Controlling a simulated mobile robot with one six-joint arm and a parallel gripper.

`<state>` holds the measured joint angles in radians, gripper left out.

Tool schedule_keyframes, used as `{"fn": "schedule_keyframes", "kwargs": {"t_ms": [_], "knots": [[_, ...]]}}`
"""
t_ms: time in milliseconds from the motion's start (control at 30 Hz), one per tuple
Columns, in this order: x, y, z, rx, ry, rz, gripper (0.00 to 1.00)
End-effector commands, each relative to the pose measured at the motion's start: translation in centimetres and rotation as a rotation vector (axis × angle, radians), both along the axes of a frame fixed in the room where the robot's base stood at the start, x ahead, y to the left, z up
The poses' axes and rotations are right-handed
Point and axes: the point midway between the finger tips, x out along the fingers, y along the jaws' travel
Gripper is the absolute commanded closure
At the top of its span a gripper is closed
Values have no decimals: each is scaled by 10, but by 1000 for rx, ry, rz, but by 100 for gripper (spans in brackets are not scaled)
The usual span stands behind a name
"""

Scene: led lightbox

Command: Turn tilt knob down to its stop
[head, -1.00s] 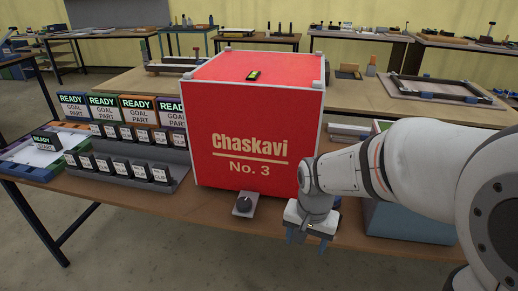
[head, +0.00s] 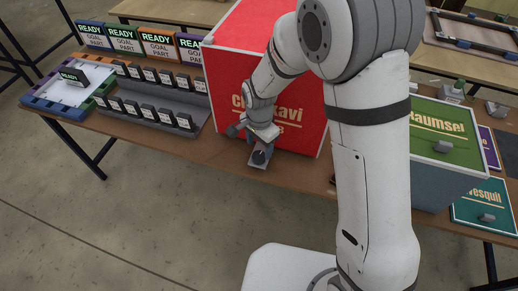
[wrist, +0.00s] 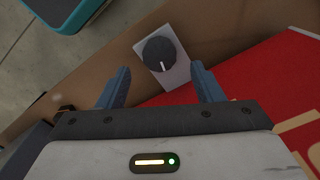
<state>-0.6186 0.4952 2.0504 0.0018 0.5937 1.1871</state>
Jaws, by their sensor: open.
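The tilt knob (head: 260,157) is a dark round dial with a white pointer line, set on a small light grey plate at the table's front edge, before the red box. In the wrist view the knob (wrist: 159,53) lies beyond the fingertips and between their lines, with its pointer toward my gripper. My gripper (wrist: 162,78) is open and empty, its two blue fingers apart and not seen touching the knob. In the head view my gripper (head: 257,139) is just above and behind the knob, and the arm hides part of the red box (head: 235,75).
The grey rack (head: 160,110) of small black labelled blocks stands left of the red box. The white tray (head: 70,92) is farther left. The green panel (head: 440,125) and teal panel (head: 487,205) are at the right. Floor lies open before the table.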

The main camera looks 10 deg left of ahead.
Motion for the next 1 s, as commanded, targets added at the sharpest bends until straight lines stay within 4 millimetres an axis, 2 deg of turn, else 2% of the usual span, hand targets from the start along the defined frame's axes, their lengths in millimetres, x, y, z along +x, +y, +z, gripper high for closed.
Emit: {"fn": "schedule_keyframes", "kwargs": {"t_ms": [100,267,633,1000], "knots": [[-1,0,-21,-2,4,1,40],[-1,0,-38,-1,2,2,40],[-1,1,-43,0,0,4,40],[-1,1,-43,0,0,5,71]]}}
